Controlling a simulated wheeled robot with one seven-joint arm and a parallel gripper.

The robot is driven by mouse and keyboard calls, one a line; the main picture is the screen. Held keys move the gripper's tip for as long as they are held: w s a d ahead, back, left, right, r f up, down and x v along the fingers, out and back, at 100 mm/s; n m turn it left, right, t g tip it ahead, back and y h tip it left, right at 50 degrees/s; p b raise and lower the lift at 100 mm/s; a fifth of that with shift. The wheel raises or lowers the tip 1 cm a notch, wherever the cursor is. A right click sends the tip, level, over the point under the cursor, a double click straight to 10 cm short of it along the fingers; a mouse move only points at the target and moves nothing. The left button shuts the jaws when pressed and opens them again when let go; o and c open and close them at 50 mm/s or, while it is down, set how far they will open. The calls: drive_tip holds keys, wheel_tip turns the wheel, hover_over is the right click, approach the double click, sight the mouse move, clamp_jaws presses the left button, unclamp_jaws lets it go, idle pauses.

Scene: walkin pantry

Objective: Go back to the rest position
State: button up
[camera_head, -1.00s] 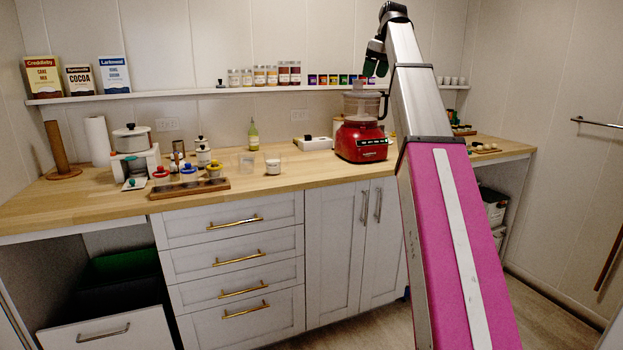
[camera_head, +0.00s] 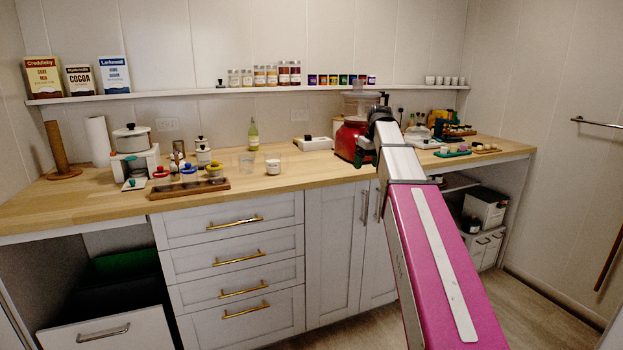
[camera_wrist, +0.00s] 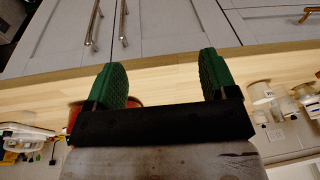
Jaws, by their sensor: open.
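My gripper (camera_wrist: 160,88) is open and empty in the wrist view. Its two green finger pads stand wide apart, with the wooden counter and the pale cabinet front beyond them. In the head view my gripper (camera_head: 365,152) is at the end of my arm, in front of the red food processor (camera_head: 347,140) and partly hidden by my own wrist. The wooden counter (camera_head: 275,182) runs behind and below it. I cannot tell whether the gripper touches the processor.
A shelf (camera_head: 200,93) holds boxes and jars. The floor (camera_head: 535,300) at the right is clear.

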drive_tip(key=s+f+m, duration=0.2)
drive_tip(key=s+f, duration=0.3)
drive_tip(key=f, duration=0.7)
drive_tip(key=s+f+m, duration=0.1)
drive_tip(key=s+f, duration=0.5)
drive_tip(key=f, duration=0.7)
drive_tip(key=s+a+f+m+g+h, duration=0.1)
drive_tip(key=s+f+m, duration=0.1)
drive_tip(key=s+f, duration=1.3)
drive_tip(key=shift+s+f+m+g+h, duration=0.3)
drive_tip(key=shift+f+m+h, duration=0.1)
drive_tip(key=shift+f, duration=0.25)
